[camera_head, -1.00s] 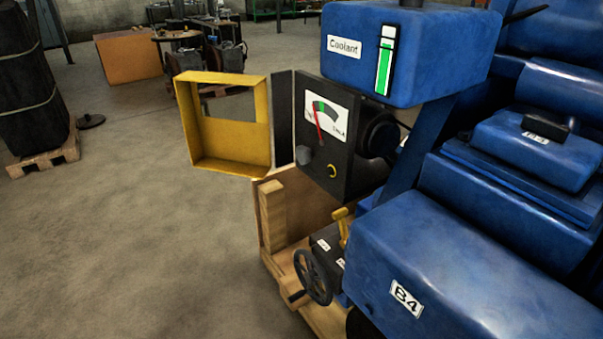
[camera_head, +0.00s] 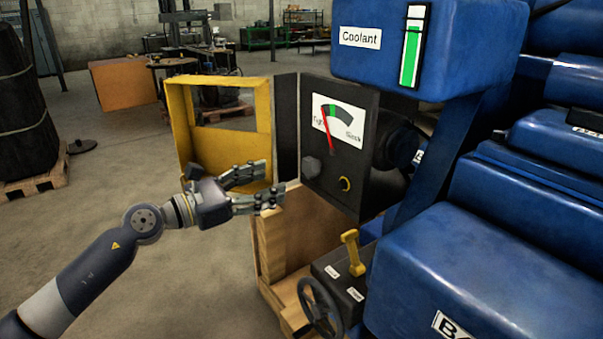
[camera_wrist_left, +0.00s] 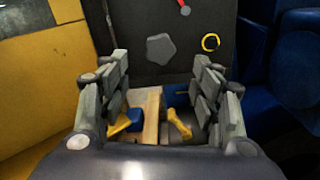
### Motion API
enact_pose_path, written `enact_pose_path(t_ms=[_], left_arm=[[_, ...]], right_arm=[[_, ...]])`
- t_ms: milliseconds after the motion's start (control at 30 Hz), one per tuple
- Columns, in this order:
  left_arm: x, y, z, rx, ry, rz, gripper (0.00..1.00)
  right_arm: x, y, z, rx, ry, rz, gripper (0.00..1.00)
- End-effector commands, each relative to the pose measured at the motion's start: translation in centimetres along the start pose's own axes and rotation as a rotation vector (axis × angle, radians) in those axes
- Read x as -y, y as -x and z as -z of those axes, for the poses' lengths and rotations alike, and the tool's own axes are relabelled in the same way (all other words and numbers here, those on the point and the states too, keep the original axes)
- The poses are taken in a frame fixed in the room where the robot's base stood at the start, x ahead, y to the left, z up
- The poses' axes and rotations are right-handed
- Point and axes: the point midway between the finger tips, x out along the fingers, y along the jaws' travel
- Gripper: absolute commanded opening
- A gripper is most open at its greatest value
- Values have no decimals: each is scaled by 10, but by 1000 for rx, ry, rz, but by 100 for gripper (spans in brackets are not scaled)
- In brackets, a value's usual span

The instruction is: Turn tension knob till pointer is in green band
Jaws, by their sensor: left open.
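The black panel (camera_head: 324,202) carries a white dial (camera_head: 349,132) marked Slack on the right, with a green band (camera_head: 333,113). The red pointer (camera_head: 326,125) leans up and left, left of the green band. The grey lobed knob (camera_head: 311,167) sits low left on the panel; it also shows in the left wrist view (camera_wrist_left: 160,49). My left gripper (camera_head: 276,182) is open and empty, its fingers pointing toward the panel just left of and below the knob. In the left wrist view the knob lies beyond and between the fingertips (camera_wrist_left: 160,72), apart from them. My right gripper is out of view.
A yellow open frame (camera_head: 183,125) stands left of the panel, close behind my gripper. Below are a wooden crate (camera_head: 292,235), a handwheel (camera_head: 320,307) and a yellow lever (camera_head: 352,252). The blue coolant tank (camera_head: 385,70) overhangs the panel.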

Motion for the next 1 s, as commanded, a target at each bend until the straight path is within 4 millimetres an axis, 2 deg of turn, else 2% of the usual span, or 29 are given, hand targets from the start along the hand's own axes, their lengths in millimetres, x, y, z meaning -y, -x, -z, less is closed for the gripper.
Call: enact_pose_path(t_ms=[133, 300, 500, 700, 967, 1000], left_arm=[[0, -27, -4, 4, 6, 1, 58], [0, -58, -4, 4, 8, 0, 58], [0, -85, -2, 4, 8, -1, 58], [0, -96, -1, 2, 9, -1, 58], [0, -97, -1, 2, 8, -1, 58], [0, -97, -1, 2, 8, -1, 53]], right_arm=[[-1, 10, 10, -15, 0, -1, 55], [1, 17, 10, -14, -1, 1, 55], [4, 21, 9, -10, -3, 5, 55], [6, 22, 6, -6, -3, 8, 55], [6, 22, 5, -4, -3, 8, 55], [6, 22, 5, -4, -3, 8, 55]])
